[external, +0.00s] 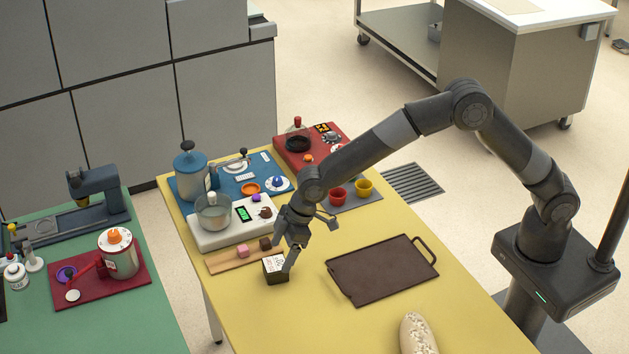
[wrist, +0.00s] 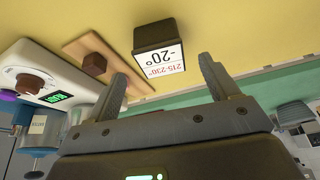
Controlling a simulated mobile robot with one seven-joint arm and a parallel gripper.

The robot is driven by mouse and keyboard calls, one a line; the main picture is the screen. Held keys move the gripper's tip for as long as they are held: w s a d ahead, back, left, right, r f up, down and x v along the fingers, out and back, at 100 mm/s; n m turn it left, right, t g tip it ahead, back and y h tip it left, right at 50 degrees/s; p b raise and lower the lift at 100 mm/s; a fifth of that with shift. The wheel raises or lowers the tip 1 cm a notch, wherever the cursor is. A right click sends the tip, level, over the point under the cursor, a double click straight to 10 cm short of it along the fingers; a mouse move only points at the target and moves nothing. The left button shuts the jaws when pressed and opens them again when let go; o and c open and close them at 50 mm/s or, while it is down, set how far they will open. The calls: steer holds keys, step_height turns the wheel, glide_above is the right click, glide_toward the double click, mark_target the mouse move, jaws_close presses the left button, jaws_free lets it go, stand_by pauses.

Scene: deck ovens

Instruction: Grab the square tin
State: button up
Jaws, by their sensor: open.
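A small dark square box with a white label, which looks like the square tin (external: 275,269), stands on the yellow table, just past the front end of a wooden board. My gripper (external: 311,247) is open, tilted down, with one finger close to the tin in the external view. In the wrist view my gripper (wrist: 163,68) has nothing between its fingers. I cannot tell whether a finger touches the tin.
The wooden board (external: 219,264) holds a pink cube (external: 242,252) and a brown cube (external: 265,243). A white scale (external: 237,232) with a bowl (external: 214,213) stands behind. A brown tray with a handle (external: 383,268) lies to the right. A loaf (external: 416,335) is at the front. Yellow table is clear front left.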

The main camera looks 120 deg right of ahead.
mark_target(275, 263)
steer(key=shift+x, duration=2.65)
steer(key=shift+w, duration=0.1)
steer(key=shift+c, duration=0.3)
steer(key=shift+r, duration=0.1)
steer(key=c, duration=1.1)
steer(key=shift+r, duration=0.1)
